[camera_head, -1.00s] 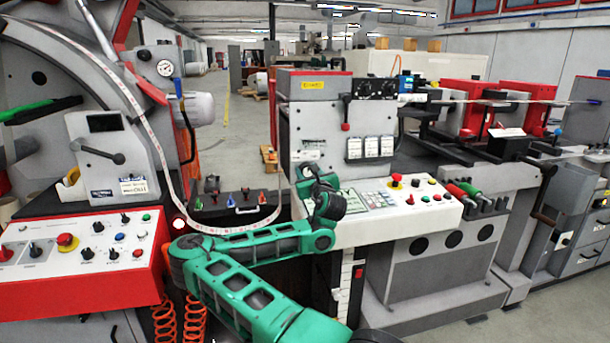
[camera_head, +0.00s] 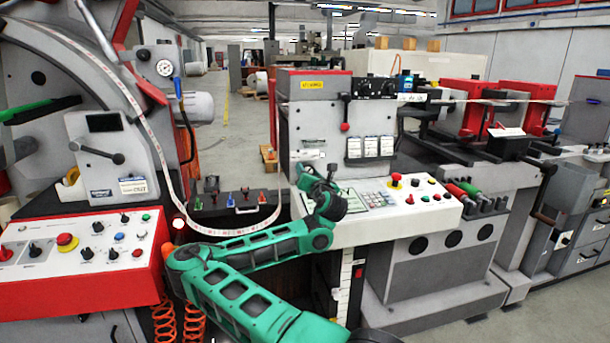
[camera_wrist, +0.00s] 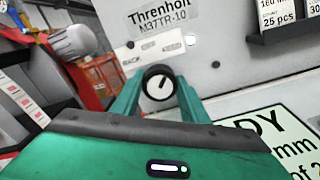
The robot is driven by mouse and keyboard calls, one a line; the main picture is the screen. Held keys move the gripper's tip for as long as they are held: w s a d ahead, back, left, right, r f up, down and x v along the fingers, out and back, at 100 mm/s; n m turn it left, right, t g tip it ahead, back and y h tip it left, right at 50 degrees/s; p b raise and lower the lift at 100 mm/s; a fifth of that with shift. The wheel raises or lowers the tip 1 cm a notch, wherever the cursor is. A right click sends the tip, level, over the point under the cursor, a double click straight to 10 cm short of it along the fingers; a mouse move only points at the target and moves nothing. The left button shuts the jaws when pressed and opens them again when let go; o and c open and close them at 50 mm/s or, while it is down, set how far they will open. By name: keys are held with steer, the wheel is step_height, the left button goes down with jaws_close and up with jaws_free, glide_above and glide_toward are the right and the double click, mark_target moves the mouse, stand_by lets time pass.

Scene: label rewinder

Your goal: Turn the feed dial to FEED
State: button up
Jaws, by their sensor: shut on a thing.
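The feed dial (camera_wrist: 161,86) is a round black knob with a pale face on the grey machine panel, in the middle of the wrist view. Its dark pointer mark leans to the upper right. A small label to its upper left reads BACK; the small label to its upper right looks like FEED. My gripper (camera_wrist: 160,84) is shut on the dial, with one green finger on each side of it. In the head view my gripper (camera_head: 304,172) is at the front of the grey machine, and the dial is hidden there.
A control panel (camera_head: 430,204) with buttons and a red knob juts out just right of my gripper. A black shelf with small levers (camera_head: 232,201) lies to the left. In the wrist view a READY display (camera_wrist: 285,140) is at the lower right.

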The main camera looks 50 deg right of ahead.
steer(key=shift+w+a, duration=0.3)
steer(key=o, duration=1.1)
steer(key=shift+c, duration=0.2)
steer(key=shift+s+m, duration=0.1)
steer(key=shift+m, duration=0.2)
steer(key=shift+s+d, duration=0.1)
steer(key=shift+s+r, duration=0.1)
steer(key=shift+s+r, duration=0.1)
steer(key=shift+s, duration=0.45)
steer(key=shift+w+a+v, duration=0.1)
steer(key=shift+a+v, duration=0.05)
steer(key=shift+v, duration=2.2)
steer(key=shift+w+a+v, duration=0.1)
steer(key=shift+a+v, duration=0.05)
steer(key=shift+v, duration=2.25)
